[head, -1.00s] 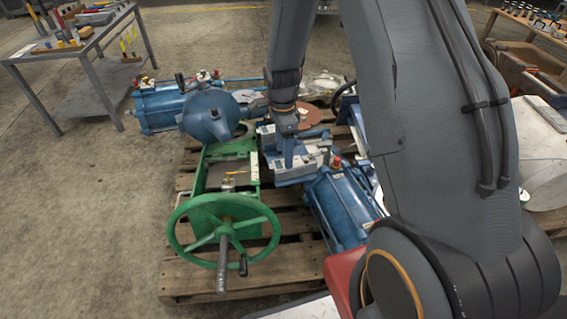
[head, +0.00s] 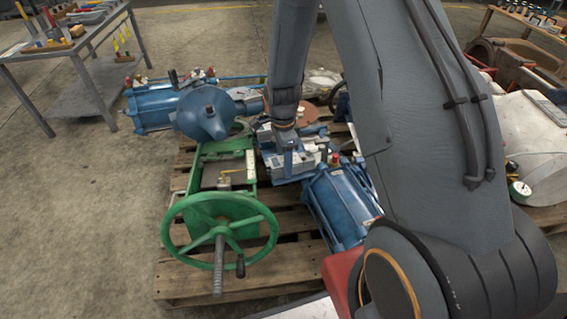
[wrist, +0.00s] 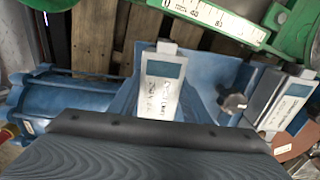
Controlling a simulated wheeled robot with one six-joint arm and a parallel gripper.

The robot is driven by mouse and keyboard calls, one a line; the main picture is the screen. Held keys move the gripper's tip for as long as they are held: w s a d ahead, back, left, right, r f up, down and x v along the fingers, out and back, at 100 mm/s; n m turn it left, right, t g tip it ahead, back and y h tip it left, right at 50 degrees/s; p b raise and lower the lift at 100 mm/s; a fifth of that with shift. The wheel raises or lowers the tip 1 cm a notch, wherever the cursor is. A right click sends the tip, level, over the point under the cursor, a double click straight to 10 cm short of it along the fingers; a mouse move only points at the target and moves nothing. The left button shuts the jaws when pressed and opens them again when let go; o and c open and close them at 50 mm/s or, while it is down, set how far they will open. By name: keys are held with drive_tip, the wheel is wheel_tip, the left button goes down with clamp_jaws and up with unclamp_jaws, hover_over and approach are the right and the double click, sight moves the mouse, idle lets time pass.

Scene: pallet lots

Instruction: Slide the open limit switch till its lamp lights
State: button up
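In the wrist view, two pale grey tagged housings with dark teal panels sit on a blue bracket: one near the centre (wrist: 160,88) and one at the right (wrist: 288,103). Their handwritten labels are too blurred to tell which is the open limit switch. A dark star-shaped knob (wrist: 232,100) lies between them. I see no lit lamp. My gripper (head: 288,147) is over the grey and blue assembly in the head view. A dark grey part of mine fills the bottom of the wrist view. The fingertips are hidden there, so their opening and any contact do not show.
A green frame with a handwheel (head: 219,228) stands at the front left of the wooden pallet (head: 190,279). Blue cylinders lie behind (head: 150,108) and to the right (head: 338,205). A steel table (head: 66,50) stands at the back left. The left floor is clear.

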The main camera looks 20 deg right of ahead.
drive_tip(key=c, duration=0.6)
drive_tip(key=shift+w+p, duration=0.15)
drive_tip(key=shift+p, duration=0.15)
drive_tip(key=shift+w+r+p, duration=0.1)
drive_tip(key=shift+p, duration=0.2)
drive_tip(key=shift+w, duration=0.2)
drive_tip(key=o, duration=1.5)
drive_tip(key=shift+w+r+p, duration=0.2)
drive_tip(key=shift+r+p, duration=0.5)
drive_tip(key=shift+r, duration=1.2)
drive_tip(key=shift+w+r+p, duration=0.15)
drive_tip(key=shift+r+p, duration=0.55)
drive_tip(key=shift+r, duration=1.2)
